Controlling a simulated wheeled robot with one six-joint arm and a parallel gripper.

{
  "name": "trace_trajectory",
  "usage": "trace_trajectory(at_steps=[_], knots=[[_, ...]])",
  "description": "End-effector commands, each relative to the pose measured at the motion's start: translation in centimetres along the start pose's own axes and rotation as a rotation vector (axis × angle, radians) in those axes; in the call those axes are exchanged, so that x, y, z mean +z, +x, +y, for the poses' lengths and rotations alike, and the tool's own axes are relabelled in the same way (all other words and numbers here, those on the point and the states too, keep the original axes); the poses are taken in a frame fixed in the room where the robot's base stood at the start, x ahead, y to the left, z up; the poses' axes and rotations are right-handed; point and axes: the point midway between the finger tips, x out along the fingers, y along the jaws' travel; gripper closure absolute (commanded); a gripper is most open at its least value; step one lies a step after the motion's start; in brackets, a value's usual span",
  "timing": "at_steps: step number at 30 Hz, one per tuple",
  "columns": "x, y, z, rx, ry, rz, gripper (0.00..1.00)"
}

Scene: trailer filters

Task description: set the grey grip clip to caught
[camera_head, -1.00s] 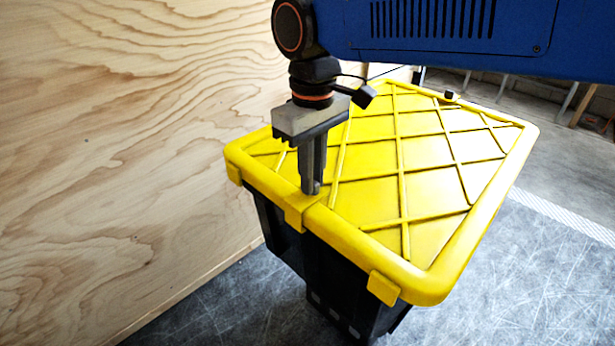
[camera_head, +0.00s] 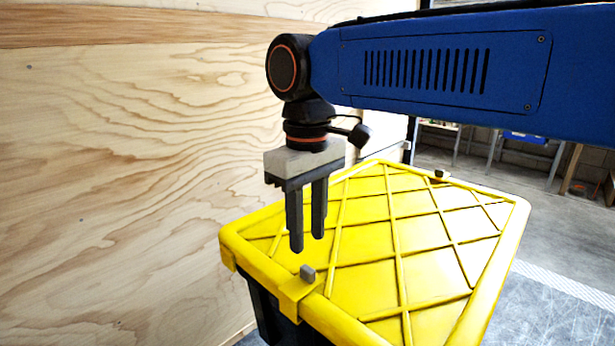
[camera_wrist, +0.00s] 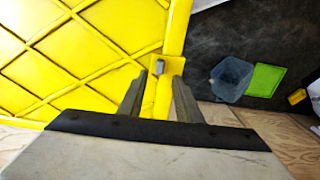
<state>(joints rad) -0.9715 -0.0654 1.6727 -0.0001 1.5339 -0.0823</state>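The grey grip clip (camera_head: 307,273) is a small grey block on a yellow tab (camera_head: 299,289) at the near rim of the yellow crate lid (camera_head: 365,292). The clip also shows in the wrist view (camera_wrist: 159,67), between and beyond my fingertips. My gripper (camera_head: 307,242) points down above the clip with its two fingers apart and nothing between them. A gap shows between the fingertips and the clip. I cannot tell from these frames whether the clip is caught.
A small dark clip (camera_head: 439,174) sits on the lid's far edge. A plywood wall (camera_head: 130,180) stands close on the left. Grey floor (camera_head: 560,300) is open on the right. The wrist view shows a blue-grey bin (camera_wrist: 231,79) beside a green piece (camera_wrist: 265,80).

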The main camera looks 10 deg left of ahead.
Motion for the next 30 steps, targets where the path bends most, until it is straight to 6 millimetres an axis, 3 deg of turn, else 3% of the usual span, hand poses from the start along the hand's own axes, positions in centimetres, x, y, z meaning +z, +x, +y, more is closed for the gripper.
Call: trace_trajectory(at_steps=[9, 15, 21, 30], knots=[[-0.1, -6.3, 0.0, 0.000, 0.000, 0.003, 0.69], [-0.1, -9.0, 0.0, 0.000, 0.000, 0.001, 0.69], [0.0, -10.0, 0.0, 0.000, 0.000, -0.001, 0.69], [0.0, -10.1, 0.0, 0.000, 0.000, -0.001, 0.69]])
